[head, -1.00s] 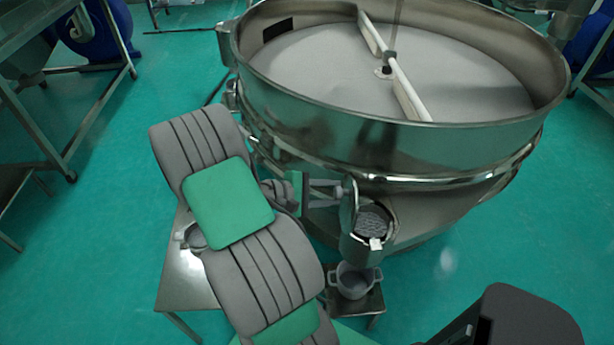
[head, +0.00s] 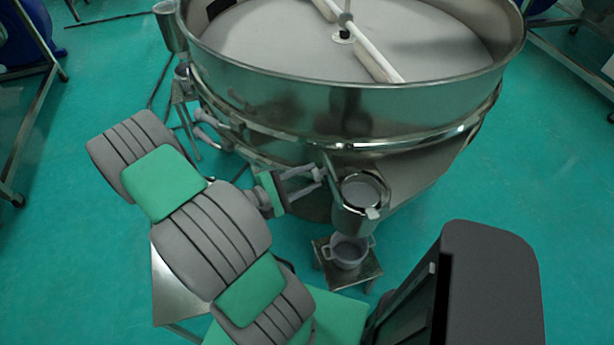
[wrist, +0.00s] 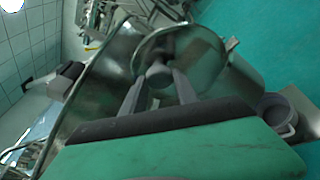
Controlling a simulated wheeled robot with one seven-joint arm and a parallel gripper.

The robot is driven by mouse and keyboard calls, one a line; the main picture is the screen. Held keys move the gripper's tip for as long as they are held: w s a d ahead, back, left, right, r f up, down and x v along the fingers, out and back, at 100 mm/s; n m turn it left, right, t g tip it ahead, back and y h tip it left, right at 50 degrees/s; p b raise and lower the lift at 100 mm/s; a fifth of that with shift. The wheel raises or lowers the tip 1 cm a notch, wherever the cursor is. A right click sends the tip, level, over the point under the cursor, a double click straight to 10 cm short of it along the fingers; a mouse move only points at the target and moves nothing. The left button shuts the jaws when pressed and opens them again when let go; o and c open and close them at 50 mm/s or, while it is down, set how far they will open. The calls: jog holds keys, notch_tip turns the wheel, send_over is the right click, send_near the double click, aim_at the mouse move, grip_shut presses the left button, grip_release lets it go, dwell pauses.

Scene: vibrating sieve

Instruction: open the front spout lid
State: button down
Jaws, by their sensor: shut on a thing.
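The front spout (head: 358,212) is a short metal cup on the front of the sieve, with its round mouth uncovered and grey inside. Its round metal lid (head: 331,178) stands tilted up at the mouth's left side, seen nearly edge-on. In the wrist view the lid (wrist: 205,60) shows as a shiny disc facing my gripper. My gripper (head: 318,178) reaches in from the left. Its two fingers are shut on the lid's knob (wrist: 158,74), which shows between the fingertips in the wrist view.
The large round sieve drum (head: 350,110) fills the top of the head view. A metal pot (head: 346,252) stands on a small stand (head: 362,272) under the spout. A metal table (head: 178,285) is partly behind my arm. Green floor lies open at right.

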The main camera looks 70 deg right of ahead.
jog(key=c, duration=0.9)
grip_release()
jog(key=shift+c, duration=0.2)
jog(key=shift+w+a, duration=0.1)
jog(key=shift+a, duration=0.05)
jog(key=v, duration=0.7)
jog(key=shift+a, duration=0.25)
jog(key=shift+w, duration=0.2)
